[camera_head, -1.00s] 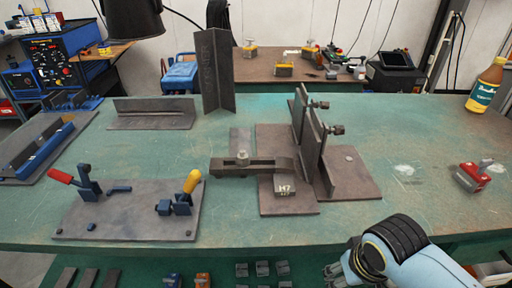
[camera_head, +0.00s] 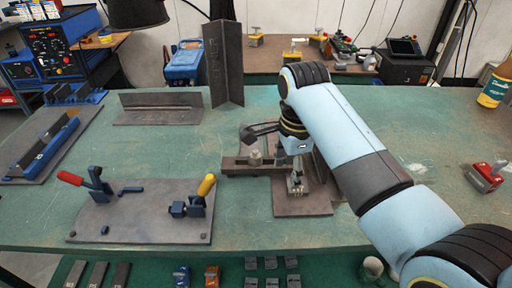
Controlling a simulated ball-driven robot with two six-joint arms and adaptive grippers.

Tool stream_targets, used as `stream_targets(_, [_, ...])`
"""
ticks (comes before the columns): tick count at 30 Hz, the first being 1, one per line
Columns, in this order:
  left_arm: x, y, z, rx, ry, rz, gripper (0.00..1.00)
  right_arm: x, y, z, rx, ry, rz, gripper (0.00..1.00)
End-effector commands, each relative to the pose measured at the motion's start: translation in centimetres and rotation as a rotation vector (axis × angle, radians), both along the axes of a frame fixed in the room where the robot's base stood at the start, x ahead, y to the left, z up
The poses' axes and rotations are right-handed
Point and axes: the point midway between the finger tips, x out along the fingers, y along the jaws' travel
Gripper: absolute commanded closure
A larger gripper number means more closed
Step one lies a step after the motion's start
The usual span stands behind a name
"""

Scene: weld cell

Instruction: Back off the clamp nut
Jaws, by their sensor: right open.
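The clamp nut (camera_head: 255,156) sits on top of the dark strap clamp (camera_head: 235,166), left of the middle of the green table. My right arm reaches in from the right, and its gripper (camera_head: 297,184) points down to the right of the nut, apart from it. It is open and holds nothing that I can see. It covers most of the block at the strap's right end. My arm hides much of the upright plates and the base plate (camera_head: 290,208) behind it. My left gripper is not in view.
A fixture plate (camera_head: 140,228) with red-handled and yellow-handled toggle clamps lies at front left. Angle pieces (camera_head: 160,107) stand behind. A red magnet-like block (camera_head: 483,178) and a bottle (camera_head: 494,86) are at the right. The table between the fixture and the angle pieces is clear.

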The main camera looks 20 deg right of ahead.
Motion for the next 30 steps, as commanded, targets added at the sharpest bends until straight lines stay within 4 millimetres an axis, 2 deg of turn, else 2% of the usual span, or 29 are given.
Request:
stream_targets(1, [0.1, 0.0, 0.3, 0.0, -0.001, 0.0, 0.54, 2.4, 1.3, 2.2, 0.02, 0.009, -0.132, 0.47])
stream_targets(4, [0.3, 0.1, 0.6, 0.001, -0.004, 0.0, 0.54, 5.2, 3.0, 5.4, 0.038, 0.038, -0.376, 0.47])
stream_targets(7, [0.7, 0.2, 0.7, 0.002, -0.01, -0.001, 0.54, 6.9, 4.2, 7.7, 0.042, 0.059, -0.543, 0.47])
stream_targets(11, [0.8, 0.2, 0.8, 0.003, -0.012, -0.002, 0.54, 7.8, 4.9, 9.1, 0.042, 0.071, -0.651, 0.47])
stream_targets(14, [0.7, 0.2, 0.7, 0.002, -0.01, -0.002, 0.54, 7.9, 5.0, 8.6, 0.041, 0.073, -0.67, 0.47])
stream_targets(24, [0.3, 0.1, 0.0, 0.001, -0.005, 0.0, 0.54, 7.8, 5.0, 2.1, 0.04, 0.074, -0.667, 0.47])
stream_targets(30, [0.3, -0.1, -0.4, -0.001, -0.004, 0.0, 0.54, 7.9, 5.0, -0.7, 0.042, 0.072, -0.667, 0.47])
